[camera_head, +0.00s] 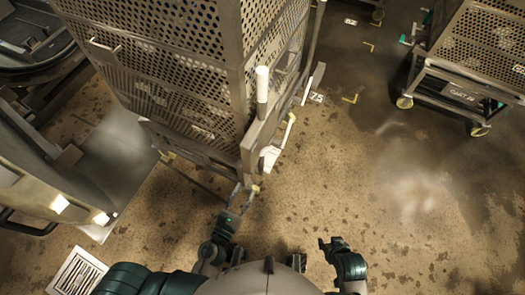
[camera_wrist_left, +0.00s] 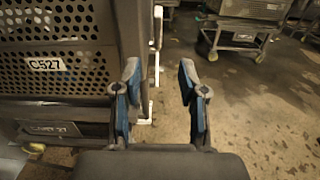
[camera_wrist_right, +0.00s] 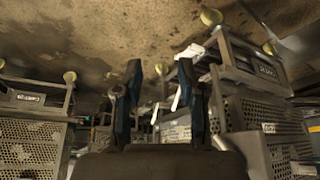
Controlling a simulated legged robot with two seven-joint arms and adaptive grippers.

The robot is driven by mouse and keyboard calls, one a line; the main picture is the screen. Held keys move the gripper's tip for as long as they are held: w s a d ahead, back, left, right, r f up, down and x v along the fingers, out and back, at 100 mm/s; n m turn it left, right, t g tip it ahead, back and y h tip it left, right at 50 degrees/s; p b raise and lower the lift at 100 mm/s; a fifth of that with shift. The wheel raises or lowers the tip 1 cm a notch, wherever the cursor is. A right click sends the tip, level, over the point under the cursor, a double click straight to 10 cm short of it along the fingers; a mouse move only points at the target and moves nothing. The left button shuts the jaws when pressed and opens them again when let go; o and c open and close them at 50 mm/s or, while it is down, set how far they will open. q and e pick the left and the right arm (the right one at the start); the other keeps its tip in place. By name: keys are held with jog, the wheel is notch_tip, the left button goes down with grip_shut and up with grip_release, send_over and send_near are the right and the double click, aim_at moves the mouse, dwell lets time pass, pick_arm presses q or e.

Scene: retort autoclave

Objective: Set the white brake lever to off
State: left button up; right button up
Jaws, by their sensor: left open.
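The near cart carries several white parts at its right corner in the head view: an upright white handle (camera_head: 262,84), a slim white rod (camera_head: 307,91), another white rod (camera_head: 289,129) and a white plate (camera_head: 270,158). I cannot tell for sure which is the brake lever. My left gripper (camera_head: 243,190) is open and empty, just below this corner; contact is unclear. In the left wrist view a white rod (camera_wrist_left: 157,26) stands beyond the open fingers (camera_wrist_left: 158,75). My right gripper (camera_head: 332,243) is open and empty, lower right over bare floor, apart from the cart.
The perforated cart (camera_head: 160,40) fills the upper left. The autoclave's metal edge (camera_head: 45,190) lies at the left, with a floor drain (camera_head: 78,272) below. Another cart (camera_head: 465,85) stands at the upper right. The stained floor (camera_head: 400,200) between is clear.

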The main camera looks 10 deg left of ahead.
pick_arm(q)
jog(key=p+x, duration=0.2)
jog(key=x, duration=0.1)
pick_arm(e)
jog(key=s+d+g, duration=0.2)
jog(key=s+g, duration=0.1)
jog(key=s, duration=0.1)
pick_arm(q)
jog(key=p, duration=0.2)
send_near(266, 152)
jog(key=w, duration=0.2)
jog(key=x, duration=0.3)
jog(key=f+x, duration=0.1)
jog(key=x, duration=0.3)
jog(key=shift+w+a+f+p, duration=0.1)
jog(key=shift+w+f+p, duration=0.2)
jog(key=shift+w, duration=0.1)
jog(key=shift+w+d, duration=0.45)
jog(key=shift+d, duration=0.05)
pick_arm(e)
notch_tip(266, 152, down, 11)
jog(key=shift+w+a+r+h, duration=0.15)
jog(key=shift+w+a+h, duration=0.15)
jog(key=shift+w+a, duration=0.1)
pick_arm(q)
jog(key=shift+a, duration=0.15)
jog(key=shift+a, duration=0.15)
grip_shut()
pick_arm(e)
jog(key=shift+a, duration=0.25)
